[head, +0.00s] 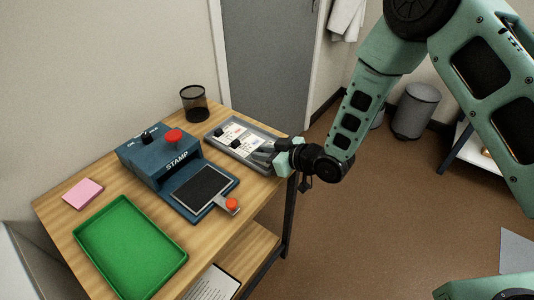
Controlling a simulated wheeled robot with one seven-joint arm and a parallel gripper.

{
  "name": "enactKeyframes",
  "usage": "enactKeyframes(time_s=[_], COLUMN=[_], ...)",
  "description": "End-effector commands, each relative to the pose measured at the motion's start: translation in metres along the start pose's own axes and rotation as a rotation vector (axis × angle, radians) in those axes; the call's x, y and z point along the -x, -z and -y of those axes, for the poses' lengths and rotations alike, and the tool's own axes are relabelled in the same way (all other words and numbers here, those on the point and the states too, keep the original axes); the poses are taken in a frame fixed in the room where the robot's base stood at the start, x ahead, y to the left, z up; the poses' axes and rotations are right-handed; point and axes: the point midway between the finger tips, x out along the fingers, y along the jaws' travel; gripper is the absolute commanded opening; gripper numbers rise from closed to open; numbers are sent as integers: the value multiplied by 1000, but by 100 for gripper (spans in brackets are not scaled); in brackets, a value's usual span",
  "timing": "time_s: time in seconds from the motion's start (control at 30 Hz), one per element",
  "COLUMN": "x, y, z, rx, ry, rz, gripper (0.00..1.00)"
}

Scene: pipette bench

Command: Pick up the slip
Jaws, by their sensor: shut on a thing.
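A grey tray (262,131) lies at the back right of the wooden bench. In it are a white slip (245,151) and another pale card (232,131) with red print, with small black knobs by them. My gripper (263,154) reaches in from the right, low over the tray's right end. It is shut on the near slip at its right end. The fingers and that end of the slip are small and partly hidden, so I cannot tell whether the slip is lifted clear of the tray.
A blue stamp machine (160,154) with a dark pad (201,188) and a red knob stands left of the tray. A green tray (130,245), pink notes (83,194) and a black mesh cup (194,103) are on the bench.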

Motion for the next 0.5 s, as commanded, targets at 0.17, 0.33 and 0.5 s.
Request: enactKeyframes(time_s=[0.17,0.33,0.5], x=[0,3,12], y=[1,9,30], z=[0,0,0], rx=[0,0,2], ry=[0,-1,-1], rz=[0,-2,-4], gripper=[0,0,0])
